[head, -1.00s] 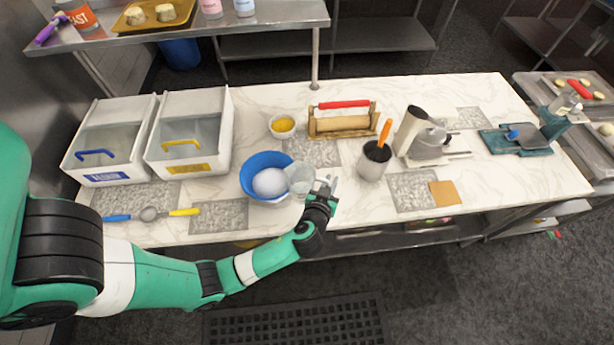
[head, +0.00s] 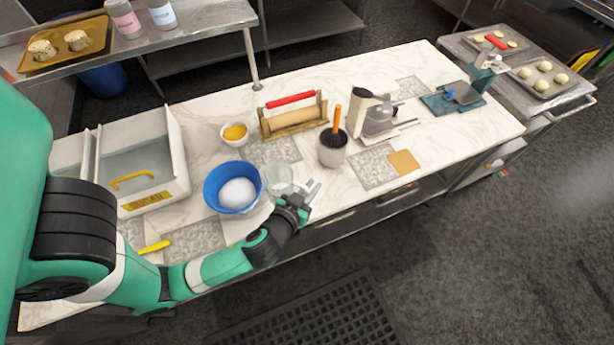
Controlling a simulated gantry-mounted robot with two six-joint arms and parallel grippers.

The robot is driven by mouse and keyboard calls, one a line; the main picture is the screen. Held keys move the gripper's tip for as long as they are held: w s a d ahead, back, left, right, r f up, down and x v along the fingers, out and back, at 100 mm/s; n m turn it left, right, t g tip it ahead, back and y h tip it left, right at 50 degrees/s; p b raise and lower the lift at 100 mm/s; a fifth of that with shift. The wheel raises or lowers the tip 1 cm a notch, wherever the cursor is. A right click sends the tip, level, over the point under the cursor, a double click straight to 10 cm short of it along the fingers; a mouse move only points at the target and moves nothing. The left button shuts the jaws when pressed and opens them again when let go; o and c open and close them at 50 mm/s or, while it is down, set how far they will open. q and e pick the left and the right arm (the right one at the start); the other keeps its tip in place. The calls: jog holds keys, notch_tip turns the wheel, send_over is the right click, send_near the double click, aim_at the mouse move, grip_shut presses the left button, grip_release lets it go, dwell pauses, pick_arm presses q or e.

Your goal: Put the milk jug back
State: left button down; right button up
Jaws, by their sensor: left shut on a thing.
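The milk jug (head: 279,179) is a small clear vessel, just right of the blue bowl (head: 211,200). My left gripper (head: 305,193) is at the jug's right side and shut on it, probably by the handle, though the dark gripper body hides the grip itself. The jug looks upright. I cannot tell whether its base touches the counter. The blue bowl holds a smooth pale ball of dough (head: 238,193). My right gripper is not in view.
A rolling pin stand (head: 292,122), a grey crock (head: 333,150) with an orange-handled tool and a grey machine (head: 378,120) stand behind and right. A small yellow-filled bowl (head: 235,134) is behind.

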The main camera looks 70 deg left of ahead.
pick_arm(q)
jog(key=w+a+f, duration=0.2)
jog(key=a+f, duration=0.1)
jog(key=w+a+f+b, duration=0.1)
jog(key=w+a+f, duration=0.2)
jog(key=a, duration=0.1)
jog(key=w+a+f+b, duration=0.1)
jog(key=w+a+f, duration=0.1)
jog(key=a+f, duration=0.1)
jog(key=shift+w+a+f, duration=0.1)
jog(key=shift+w+a, duration=0.1)
jog(key=shift+a, duration=0.25)
jog(key=shift+a+f+b, duration=0.15)
jog(key=shift+f+b, duration=0.15)
jog(key=shift+b, duration=0.1)
notch_tip(320, 180, down, 3)
jog(key=shift+w+f+b, duration=0.1)
jog(key=shift+b, duration=0.55)
